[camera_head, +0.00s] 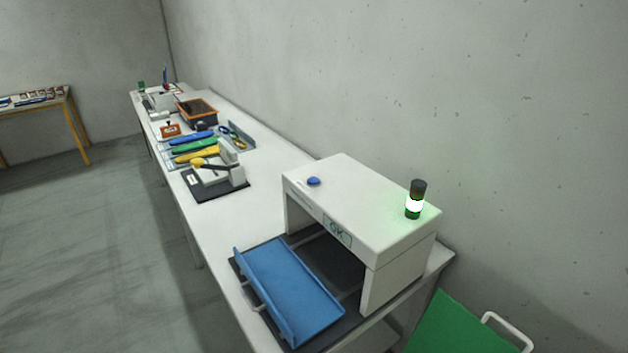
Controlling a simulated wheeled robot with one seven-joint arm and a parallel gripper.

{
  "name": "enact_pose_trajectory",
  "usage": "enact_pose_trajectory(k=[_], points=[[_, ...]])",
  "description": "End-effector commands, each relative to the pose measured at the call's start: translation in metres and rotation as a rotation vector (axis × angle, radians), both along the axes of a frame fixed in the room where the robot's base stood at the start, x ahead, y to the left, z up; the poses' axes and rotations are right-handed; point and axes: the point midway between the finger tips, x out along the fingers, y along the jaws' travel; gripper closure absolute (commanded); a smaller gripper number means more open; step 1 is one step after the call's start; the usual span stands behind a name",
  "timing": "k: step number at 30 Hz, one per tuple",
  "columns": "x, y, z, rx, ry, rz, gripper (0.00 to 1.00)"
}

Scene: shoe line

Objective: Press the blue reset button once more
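The blue reset button (313,181) is a small round cap on the top of a white arch-shaped machine (352,200), near its left end. The machine's front shows a small panel (337,232) that reads "OK". A signal light (415,200) stands on the right of its top and glows white-green. A blue tray (290,289) sits in front of the machine's opening on a dark base. My gripper is not in view, and nothing visible touches the button.
The machine stands at the near end of a long white table (216,232) along a concrete wall. Farther back are a stapler-like device (217,170), coloured tools (195,146) and an orange-rimmed box (197,111). A green panel with a white handle (462,325) is at bottom right.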

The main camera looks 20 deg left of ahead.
Motion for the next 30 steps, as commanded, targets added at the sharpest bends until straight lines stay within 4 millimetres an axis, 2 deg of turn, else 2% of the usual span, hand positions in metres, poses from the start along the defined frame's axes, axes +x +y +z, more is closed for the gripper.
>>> enact_pose_trajectory(k=[1,6,7,30], points=[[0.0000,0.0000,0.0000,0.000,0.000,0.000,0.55],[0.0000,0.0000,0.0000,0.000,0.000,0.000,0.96],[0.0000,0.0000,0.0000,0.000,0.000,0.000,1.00],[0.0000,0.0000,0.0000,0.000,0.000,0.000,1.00]])
